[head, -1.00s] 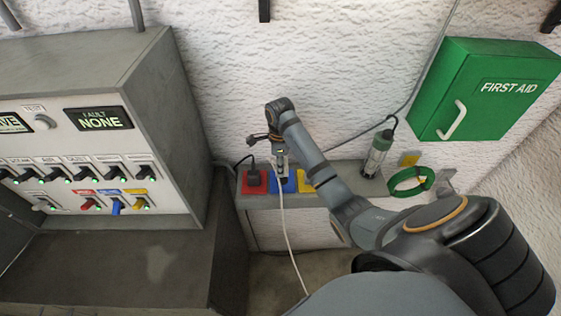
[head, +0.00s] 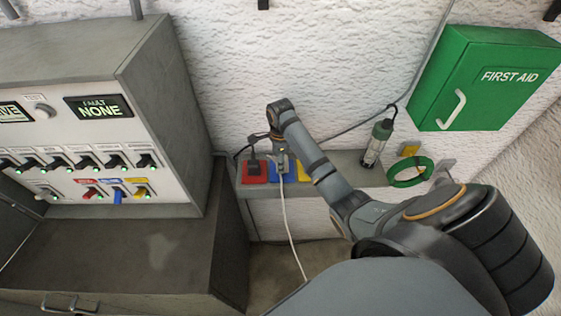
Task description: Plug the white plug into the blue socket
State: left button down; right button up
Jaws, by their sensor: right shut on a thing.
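The blue socket (head: 274,177) sits on the grey ledge between a red socket and a yellow one, and is partly covered by my right gripper. My right gripper (head: 281,168) points down over the blue socket and is shut on the white plug. The plug is mostly hidden by the fingers; its white cable (head: 289,218) hangs from it over the ledge's front edge. I cannot tell whether the plug is seated in the socket or just above it. My left gripper is not in view.
A black plug (head: 254,165) stands in the red socket (head: 253,178), close left of my gripper. The yellow socket (head: 304,170) is partly behind my arm. A lamp (head: 376,144) and green coil (head: 408,172) are to the right. A grey control cabinet (head: 165,120) stands left.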

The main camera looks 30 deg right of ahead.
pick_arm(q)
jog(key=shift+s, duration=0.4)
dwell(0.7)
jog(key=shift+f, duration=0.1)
pick_arm(e)
jog(key=shift+f, duration=0.55)
dwell(0.3)
jog(key=o, duration=1.1)
jog(key=shift+o, duration=0.2)
notch_tip(320, 180, up, 8)
jog(key=shift+f, duration=0.2)
jog(key=shift+f, duration=0.1)
